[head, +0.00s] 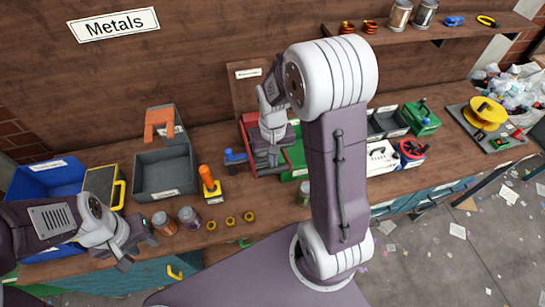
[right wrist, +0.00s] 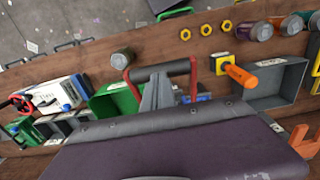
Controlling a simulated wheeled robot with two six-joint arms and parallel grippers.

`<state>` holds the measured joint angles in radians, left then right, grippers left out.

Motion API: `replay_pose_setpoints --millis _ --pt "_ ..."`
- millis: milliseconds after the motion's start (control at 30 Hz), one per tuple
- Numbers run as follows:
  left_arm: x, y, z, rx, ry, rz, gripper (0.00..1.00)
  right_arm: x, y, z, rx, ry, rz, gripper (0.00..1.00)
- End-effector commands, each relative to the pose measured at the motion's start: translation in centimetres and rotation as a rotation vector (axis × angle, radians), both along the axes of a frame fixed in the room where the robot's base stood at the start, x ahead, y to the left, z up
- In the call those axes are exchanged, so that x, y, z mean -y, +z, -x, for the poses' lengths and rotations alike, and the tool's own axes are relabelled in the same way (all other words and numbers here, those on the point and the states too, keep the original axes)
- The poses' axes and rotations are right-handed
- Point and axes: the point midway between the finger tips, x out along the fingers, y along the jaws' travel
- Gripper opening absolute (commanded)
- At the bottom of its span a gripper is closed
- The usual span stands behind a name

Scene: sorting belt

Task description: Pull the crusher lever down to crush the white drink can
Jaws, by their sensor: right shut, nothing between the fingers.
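The red crusher (head: 248,122) stands at the back middle of the bench, largely covered by my right arm. In the right wrist view its lever shows as red side arms (right wrist: 130,86) joined by a dark crossbar (right wrist: 158,70). My right gripper (head: 272,150) is shut and empty, at the crusher. In the right wrist view its fingertips (right wrist: 158,82) are at the crossbar; I cannot tell whether they touch it. I cannot make out the white drink can; the crusher's inside is hidden. My left gripper (head: 122,245) is open and empty above the bench's left front.
Several jars and cans stand near the front edge, including a greyish can (right wrist: 122,58). An orange-handled tool (head: 208,182) and a grey bin (head: 163,170) stand left of the crusher. Green (head: 420,118) and white (head: 382,157) boxes stand to its right.

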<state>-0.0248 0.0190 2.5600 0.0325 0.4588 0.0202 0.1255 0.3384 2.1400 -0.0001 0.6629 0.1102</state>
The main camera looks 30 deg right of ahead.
Motion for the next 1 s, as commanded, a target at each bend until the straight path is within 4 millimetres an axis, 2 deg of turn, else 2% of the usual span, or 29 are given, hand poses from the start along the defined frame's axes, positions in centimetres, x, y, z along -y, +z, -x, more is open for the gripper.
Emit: replay_pose_setpoints --millis 33,567,1000 --pt "0.0 -0.6 0.0 0.0 0.0 0.0 0.36 0.0 -0.7 0.1 0.0 0.0 0.0 0.0" --pt "0.0 -3.4 0.0 0.0 0.0 0.0 0.36 -0.2 -4.3 0.9 -0.001 0.0 0.0 0.0" --pt "0.0 -3.6 0.0 0.0 0.0 0.0 0.36 -0.2 -4.7 1.0 -0.001 0.0 0.0 0.0"
